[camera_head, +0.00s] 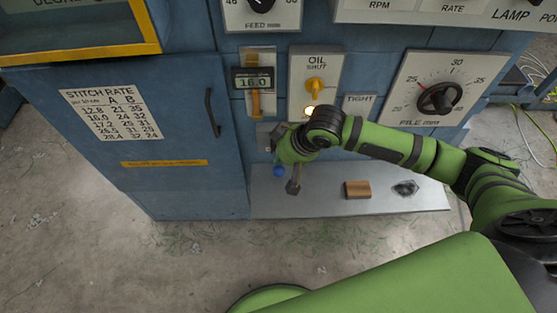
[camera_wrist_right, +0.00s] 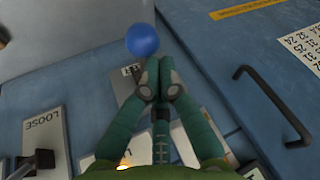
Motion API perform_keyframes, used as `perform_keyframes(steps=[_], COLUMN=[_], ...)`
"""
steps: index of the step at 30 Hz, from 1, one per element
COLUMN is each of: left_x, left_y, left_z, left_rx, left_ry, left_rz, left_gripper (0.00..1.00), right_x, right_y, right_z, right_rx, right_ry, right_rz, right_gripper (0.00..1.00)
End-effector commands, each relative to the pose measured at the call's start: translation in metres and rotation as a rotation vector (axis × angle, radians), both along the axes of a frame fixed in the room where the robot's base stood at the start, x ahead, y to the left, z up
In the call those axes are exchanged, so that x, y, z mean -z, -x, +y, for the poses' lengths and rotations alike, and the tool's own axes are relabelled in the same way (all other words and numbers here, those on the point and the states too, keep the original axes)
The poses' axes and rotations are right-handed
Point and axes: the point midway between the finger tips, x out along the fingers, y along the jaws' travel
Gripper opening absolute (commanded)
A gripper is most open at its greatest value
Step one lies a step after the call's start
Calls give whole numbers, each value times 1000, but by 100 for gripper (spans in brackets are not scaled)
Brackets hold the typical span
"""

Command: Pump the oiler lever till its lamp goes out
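The oiler lever's blue ball knob (camera_head: 278,171) shows low on the machine front, just below my right gripper (camera_head: 281,158). In the right wrist view the knob (camera_wrist_right: 142,39) lies just beyond the fingertips of this gripper (camera_wrist_right: 158,65). The fingers are together with nothing visible between them. I cannot tell whether they touch the knob. Most of the lever is hidden by the gripper. My left gripper is not in view.
A brown block (camera_head: 357,189) and a dark lump (camera_head: 405,188) lie on the grey ledge (camera_head: 320,204). A blue door with a handle (camera_head: 212,112) stands left.

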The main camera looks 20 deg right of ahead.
Motion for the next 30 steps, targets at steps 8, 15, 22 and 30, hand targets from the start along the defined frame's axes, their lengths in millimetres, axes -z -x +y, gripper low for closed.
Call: perform_keyframes(steps=[8, 15, 22, 30], left_x=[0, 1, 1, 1], left_y=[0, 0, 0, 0], left_z=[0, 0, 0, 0], left_rx=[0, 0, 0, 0], left_ry=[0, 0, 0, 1], left_rz=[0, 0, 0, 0], left_gripper=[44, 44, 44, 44], right_x=[4, 7, 10, 13], right_y=[2, 4, 5, 6], right_z=[0, 1, 1, 1], right_rx=[1, 0, 0, 0], right_ry=[1, 1, 1, 1], right_rz=[3, 4, 5, 5], right_gripper=[0, 0, 0, 0])
